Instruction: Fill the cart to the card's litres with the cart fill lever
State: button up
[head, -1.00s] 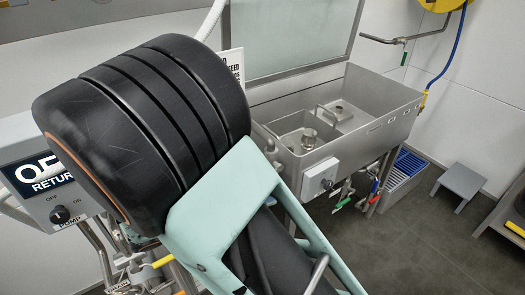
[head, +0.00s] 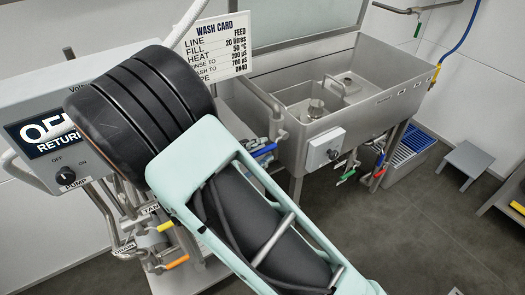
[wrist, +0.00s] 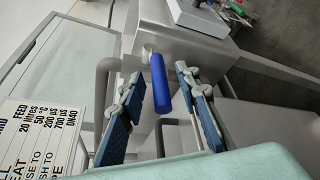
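A lever with a blue handle (wrist: 160,84) sits between the two fingers of my gripper (wrist: 161,92) in the wrist view. The fingers are open, with visible gaps on both sides of the handle. A blue lever (head: 264,150) also shows in the head view, beside the sink's left end and partly behind my arm. No label on it is readable. The wash card (head: 222,50) reads line feed, fill 20 litres, heat 50 °C; its left edge is partly covered. The card also shows at the left of the wrist view (wrist: 40,135).
A steel sink unit (head: 375,112) with a grey knob box (head: 325,149) stands right of my arm. The pump box (head: 40,120) reads OFF, RETURN. Yellow (head: 166,227) and orange (head: 177,262) handles sit low left.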

jog(key=shift+w+d, duration=0.2)
jog(key=shift+w, duration=0.05)
grip_shut()
dwell(0.3)
